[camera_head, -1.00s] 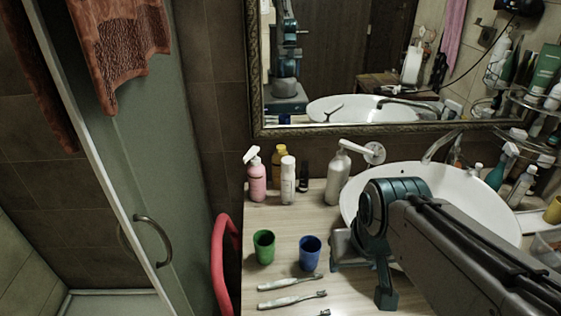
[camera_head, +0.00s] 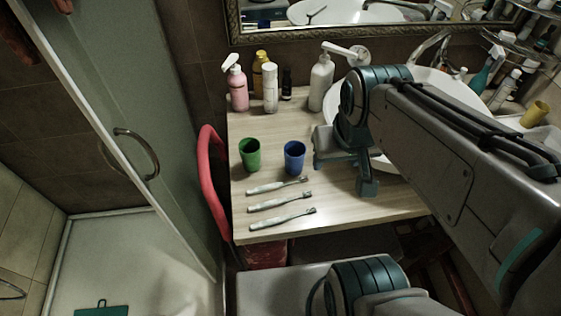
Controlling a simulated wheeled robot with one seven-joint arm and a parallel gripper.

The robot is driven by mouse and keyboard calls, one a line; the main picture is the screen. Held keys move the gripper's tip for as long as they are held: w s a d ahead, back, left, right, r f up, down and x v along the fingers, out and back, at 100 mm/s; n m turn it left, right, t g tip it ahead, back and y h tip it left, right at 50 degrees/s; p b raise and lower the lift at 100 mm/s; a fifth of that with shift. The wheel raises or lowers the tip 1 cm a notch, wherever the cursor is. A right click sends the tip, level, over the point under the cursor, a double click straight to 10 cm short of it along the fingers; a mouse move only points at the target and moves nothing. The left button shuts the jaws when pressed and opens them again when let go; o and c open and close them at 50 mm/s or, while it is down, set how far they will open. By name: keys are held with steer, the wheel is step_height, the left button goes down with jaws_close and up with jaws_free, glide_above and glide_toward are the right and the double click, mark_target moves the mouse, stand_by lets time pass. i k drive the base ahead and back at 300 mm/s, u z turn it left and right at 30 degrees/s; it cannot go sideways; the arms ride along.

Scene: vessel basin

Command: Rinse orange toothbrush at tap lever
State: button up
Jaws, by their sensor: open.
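Three pale toothbrushes with dark bristles lie side by side on the wooden counter: the back one (camera_head: 277,186), the middle one (camera_head: 280,201) and the front one (camera_head: 282,217). None looks clearly orange. My gripper (camera_head: 344,176) is open and empty, to the right of the toothbrushes and close to the basin's left edge. My arm covers much of the white basin (camera_head: 458,88). The metal tap (camera_head: 432,46) stands behind the basin; its lever is hard to make out.
A green cup (camera_head: 249,154) and a blue cup (camera_head: 294,157) stand behind the toothbrushes. A pink pump bottle (camera_head: 237,88), a white bottle (camera_head: 270,88) and a grey pump bottle (camera_head: 320,82) stand farther back. A glass shower door (camera_head: 130,110) is at left.

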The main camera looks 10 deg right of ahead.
mark_target(441, 60)
steer(key=u, duration=0.05)
steer(key=k, duration=0.3)
steer(key=z, duration=1.7)
